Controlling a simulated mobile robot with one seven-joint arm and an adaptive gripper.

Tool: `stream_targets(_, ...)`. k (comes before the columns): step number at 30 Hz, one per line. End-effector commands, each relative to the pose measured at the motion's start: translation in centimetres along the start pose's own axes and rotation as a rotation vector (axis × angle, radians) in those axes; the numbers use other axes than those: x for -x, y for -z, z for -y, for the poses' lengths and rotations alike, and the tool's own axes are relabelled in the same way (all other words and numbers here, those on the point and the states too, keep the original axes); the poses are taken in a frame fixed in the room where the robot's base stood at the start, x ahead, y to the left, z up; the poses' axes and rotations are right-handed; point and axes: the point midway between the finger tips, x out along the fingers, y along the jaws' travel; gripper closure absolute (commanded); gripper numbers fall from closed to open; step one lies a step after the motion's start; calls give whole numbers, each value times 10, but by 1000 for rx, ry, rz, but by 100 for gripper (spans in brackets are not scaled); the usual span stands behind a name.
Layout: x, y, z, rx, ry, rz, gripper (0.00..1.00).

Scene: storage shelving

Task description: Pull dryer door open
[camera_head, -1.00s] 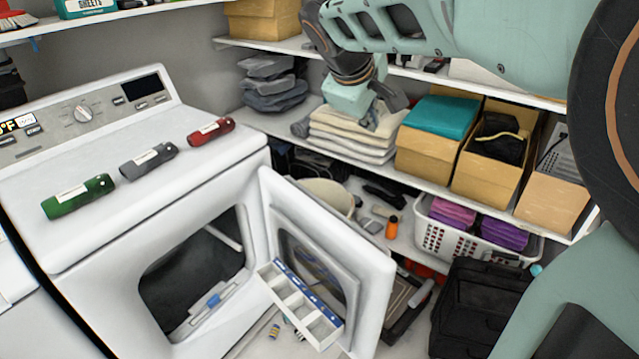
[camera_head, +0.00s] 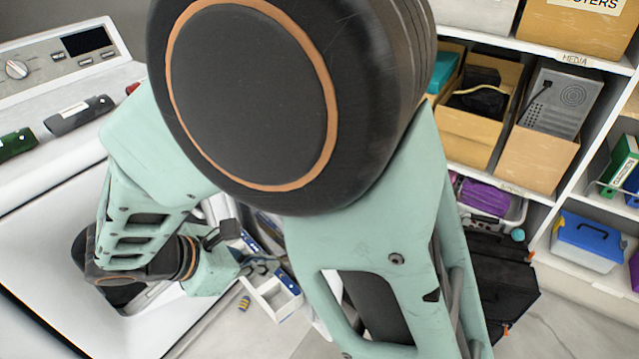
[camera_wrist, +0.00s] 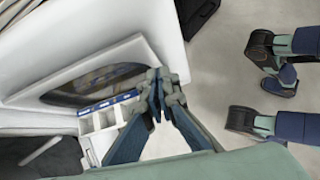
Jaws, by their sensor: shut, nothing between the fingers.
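The white dryer (camera_head: 45,225) is at the left of the head view. Its door (camera_wrist: 75,50) stands open in the wrist view, with a dark window in its inner panel, and is mostly hidden behind my arm in the head view. Part of the dark drum opening (camera_wrist: 28,152) shows at the wrist view's lower left. My gripper (camera_wrist: 155,106) is shut and empty, appearing over the right end of the door's inner panel; I cannot tell whether it touches. In the head view my gripper (camera_head: 258,264) is near a white divided tray (camera_head: 275,290).
My arm covers the middle of the head view. Bare floor (camera_wrist: 222,75) lies right of the door in the wrist view. A black case (camera_head: 505,280) and a blue-lidded bin (camera_head: 587,240) are at the right. Bottles, including a grey one (camera_head: 80,114), lie on the dryer.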

Motion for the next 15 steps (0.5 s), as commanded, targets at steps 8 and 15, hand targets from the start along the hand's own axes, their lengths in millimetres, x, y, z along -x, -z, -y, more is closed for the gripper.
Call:
stream_targets(8,-8,30,20,131,-5,24,100)
stream_targets(15,-48,30,20,129,-1,25,100)
